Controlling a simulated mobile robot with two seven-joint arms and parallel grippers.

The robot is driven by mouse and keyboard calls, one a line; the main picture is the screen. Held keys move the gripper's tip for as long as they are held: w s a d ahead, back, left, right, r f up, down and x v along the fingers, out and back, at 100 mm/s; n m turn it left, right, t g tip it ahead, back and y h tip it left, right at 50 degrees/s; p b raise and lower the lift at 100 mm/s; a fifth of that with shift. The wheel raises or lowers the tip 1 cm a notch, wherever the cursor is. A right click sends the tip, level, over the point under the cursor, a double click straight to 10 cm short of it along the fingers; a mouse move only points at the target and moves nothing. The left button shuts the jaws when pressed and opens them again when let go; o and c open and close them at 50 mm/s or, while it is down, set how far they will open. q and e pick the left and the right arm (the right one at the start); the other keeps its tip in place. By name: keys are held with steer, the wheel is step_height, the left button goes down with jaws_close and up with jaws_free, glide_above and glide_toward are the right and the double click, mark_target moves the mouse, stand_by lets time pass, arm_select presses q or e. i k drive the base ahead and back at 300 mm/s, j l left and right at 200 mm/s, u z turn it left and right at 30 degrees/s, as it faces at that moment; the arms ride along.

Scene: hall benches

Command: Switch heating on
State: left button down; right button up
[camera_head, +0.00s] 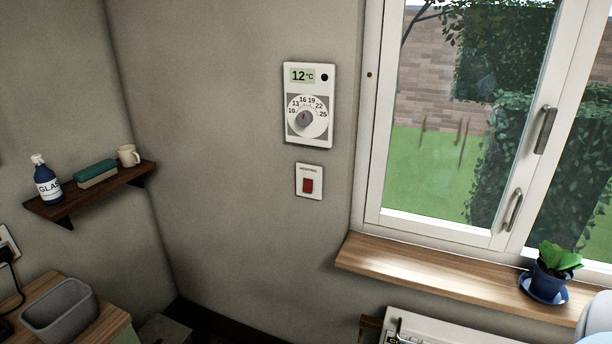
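A white thermostat (327,125) hangs on the grey wall left of the window. Its display (302,76) reads 12 °C, and a round spot (324,77) beside it is dark. Its dial (305,118) has a scale from 10 to 25; the knob's mark points roughly upward, but its exact setting is too small to read. Below it is a white wall plate with a red rocker switch (308,186) and a small label that seems to read "heating". I cannot tell which way the rocker is pressed. Neither gripper shows in the head view.
A window (372,150) with handles is at the right, above a wooden sill (420,268) with a potted plant (551,272). A white radiator-like panel (450,328) is below. A shelf (105,187) holds a bottle, sponge and mug. A grey bin (60,312) stands lower left.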

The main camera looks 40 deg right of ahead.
mark_target(307, 184)
steer(key=z, duration=1.2)
